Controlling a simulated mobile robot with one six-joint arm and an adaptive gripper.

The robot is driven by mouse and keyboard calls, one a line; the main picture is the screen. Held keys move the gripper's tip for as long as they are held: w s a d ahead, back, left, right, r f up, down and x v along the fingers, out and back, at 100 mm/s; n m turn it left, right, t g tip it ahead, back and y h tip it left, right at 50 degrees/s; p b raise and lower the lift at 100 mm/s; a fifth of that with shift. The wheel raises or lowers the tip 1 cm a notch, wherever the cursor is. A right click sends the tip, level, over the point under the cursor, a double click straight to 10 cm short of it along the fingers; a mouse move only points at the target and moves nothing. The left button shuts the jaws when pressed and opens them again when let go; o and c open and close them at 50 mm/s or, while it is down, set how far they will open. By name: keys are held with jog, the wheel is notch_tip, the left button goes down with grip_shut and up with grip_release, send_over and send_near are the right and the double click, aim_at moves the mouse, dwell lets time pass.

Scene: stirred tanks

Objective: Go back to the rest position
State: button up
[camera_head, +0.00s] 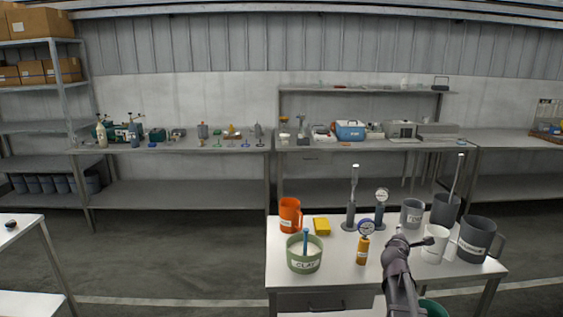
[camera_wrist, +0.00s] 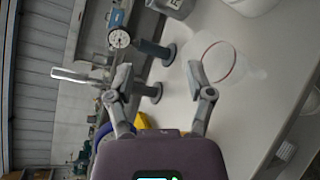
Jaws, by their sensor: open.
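My gripper (camera_head: 416,242) is above the right half of the near table (camera_head: 335,262), in front of the white mug (camera_head: 437,247) in the head view. In the wrist view my gripper (camera_wrist: 160,82) has its two fingers spread apart, with nothing between them. A pale translucent vessel (camera_wrist: 222,62) lies beyond the right finger there. A dark upright holder (camera_wrist: 153,52) shows beyond the gap between the fingers. My gripper's fingers are small in the head view, and their distance from the mug is hard to tell.
On the table stand an orange mug (camera_head: 290,214), a yellow block (camera_head: 321,226), a green CLAY tub (camera_head: 304,260), an orange-bodied gauge (camera_head: 363,248), a grey mug (camera_head: 411,212) and a large dark mug (camera_head: 475,242). Benches (camera_head: 180,144) line the back wall.

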jog(key=s+a+f+m+g+y+b, duration=0.1)
jog(key=s+a+f+m+g+b, duration=0.1)
jog(key=s+a+f+m+g, duration=0.35)
jog(key=s+a+f+m+g+y+b, duration=0.15)
jog(key=s+a+f+m, duration=0.25)
jog(key=s+f+m, duration=0.4)
jog(key=s+a+f+m+g+y+b, duration=0.1)
jog(key=s+a+f+m+g+y, duration=0.2)
jog(key=s+a, duration=0.4)
jog(key=s+a+f+m+g+y+b, duration=0.2)
jog(key=s+a+f+g+y, duration=0.15)
jog(key=s+a+f, duration=0.3)
notch_tip(320, 180, up, 14)
jog(key=p, duration=1.3)
jog(key=shift+a+h, duration=0.3)
jog(key=shift+a, duration=0.15)
